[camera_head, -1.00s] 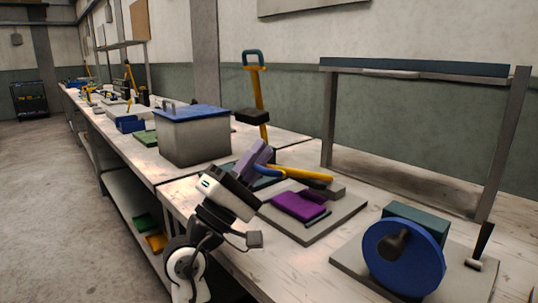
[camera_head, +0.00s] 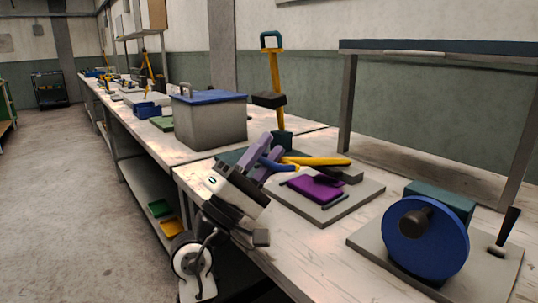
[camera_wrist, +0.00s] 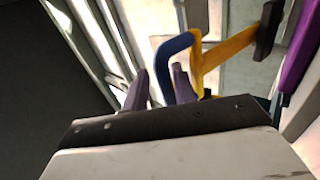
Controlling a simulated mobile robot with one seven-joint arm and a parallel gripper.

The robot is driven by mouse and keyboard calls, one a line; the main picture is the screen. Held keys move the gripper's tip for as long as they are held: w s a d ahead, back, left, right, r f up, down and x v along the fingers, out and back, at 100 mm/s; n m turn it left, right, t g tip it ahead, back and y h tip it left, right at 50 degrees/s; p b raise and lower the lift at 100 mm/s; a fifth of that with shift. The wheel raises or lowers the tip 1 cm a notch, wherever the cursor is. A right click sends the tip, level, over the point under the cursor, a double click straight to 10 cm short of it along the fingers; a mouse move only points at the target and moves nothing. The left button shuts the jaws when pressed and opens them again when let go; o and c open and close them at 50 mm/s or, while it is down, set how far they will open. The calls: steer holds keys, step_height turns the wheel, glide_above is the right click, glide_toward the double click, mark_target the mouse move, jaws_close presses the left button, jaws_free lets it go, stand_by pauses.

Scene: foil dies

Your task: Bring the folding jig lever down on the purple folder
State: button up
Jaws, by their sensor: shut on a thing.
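The folding jig has a flat grey base plate (camera_head: 350,207) on the bench. The purple folder (camera_head: 312,188) lies flat on it, and its edge shows at the right of the wrist view (camera_wrist: 299,48). The yellow lever (camera_head: 318,161) lies low, above and behind the folder, with a dark block near its right end. Its blue handle (camera_head: 280,166) sticks out to the left. My gripper (camera_head: 268,152) has purple fingers and is shut on this blue handle. The wrist view shows the handle (camera_wrist: 172,50) rising between the two fingers. The exact contact is partly hidden.
A grey box with a blue lid (camera_head: 208,122) stands behind the jig. A second yellow lever (camera_head: 275,80) with a teal handle stands upright there. A blue wheel fixture (camera_head: 440,250) is at the front right. A dark-topped rack (camera_head: 450,50) rises behind. The bench's front edge runs beside my arm.

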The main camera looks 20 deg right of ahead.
stand_by(0.6)
steer(key=shift+f, duration=0.15)
steer(key=s+a, duration=0.4)
steer(key=a, duration=0.8)
steer(key=shift+s+f, duration=0.15)
steer(key=shift+f, duration=0.15)
